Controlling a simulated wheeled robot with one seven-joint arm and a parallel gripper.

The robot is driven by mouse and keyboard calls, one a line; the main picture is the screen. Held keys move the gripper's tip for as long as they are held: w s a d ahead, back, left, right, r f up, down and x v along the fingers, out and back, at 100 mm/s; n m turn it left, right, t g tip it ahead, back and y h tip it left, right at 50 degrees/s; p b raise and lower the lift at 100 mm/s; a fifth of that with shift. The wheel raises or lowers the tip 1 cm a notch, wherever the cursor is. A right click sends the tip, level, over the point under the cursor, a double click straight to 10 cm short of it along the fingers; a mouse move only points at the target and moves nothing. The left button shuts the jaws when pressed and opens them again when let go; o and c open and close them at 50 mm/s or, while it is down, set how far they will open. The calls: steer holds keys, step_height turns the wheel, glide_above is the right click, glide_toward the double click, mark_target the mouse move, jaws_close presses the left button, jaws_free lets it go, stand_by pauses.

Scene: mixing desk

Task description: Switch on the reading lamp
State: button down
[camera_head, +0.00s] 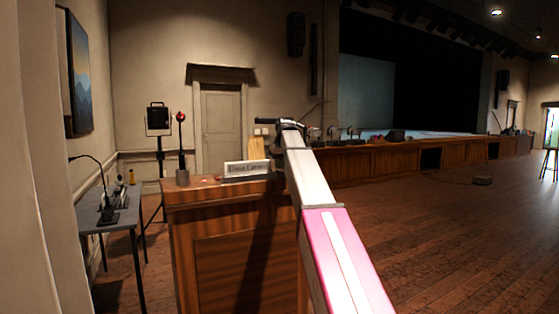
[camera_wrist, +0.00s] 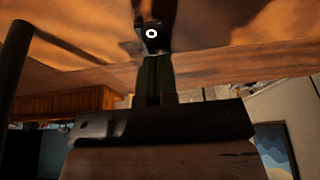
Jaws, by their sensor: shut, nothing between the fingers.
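In the wrist view my gripper (camera_wrist: 155,65) is shut and empty. Its fingertips point at a small dark block with a bright white ring (camera_wrist: 152,33) on a brown wooden surface. The tips are close to the block's edge, and I cannot tell whether they touch. The block looks like a switch, perhaps the reading lamp's. In the head view my arm reaches over the wooden desk (camera_head: 235,235), and its dark end covers the fingers and the block. A dark horizontal bar (camera_head: 264,121) shows beside the arm's end; I cannot tell whether it is part of the lamp.
A name sign (camera_head: 247,169) and a cup with a red-tipped stick (camera_head: 182,177) stand on the desk. A dark pole (camera_wrist: 12,75) rises at the wrist view's left. A grey side table (camera_head: 122,217) with a thin gooseneck device stands left.

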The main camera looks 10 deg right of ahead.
steer(key=shift+f, duration=0.1)
steer(key=shift+w+a+f, duration=0.1)
steer(key=shift+w+f, duration=0.15)
steer(key=shift+f, duration=0.4)
steer(key=shift+s, duration=0.8)
steer(key=r, duration=0.1)
steer(key=w+r, duration=0.1)
steer(key=r, duration=0.1)
steer(key=w+r, duration=0.1)
steer(key=r, duration=0.1)
steer(key=shift+r, duration=0.1)
steer(key=shift+s+d+f+v, duration=0.25)
steer(key=shift+s+v, duration=0.4)
steer(key=shift+v, duration=4.6)
steer(key=x, duration=1.3)
steer(key=shift+s+f, duration=0.2)
steer(key=shift+f, duration=0.25)
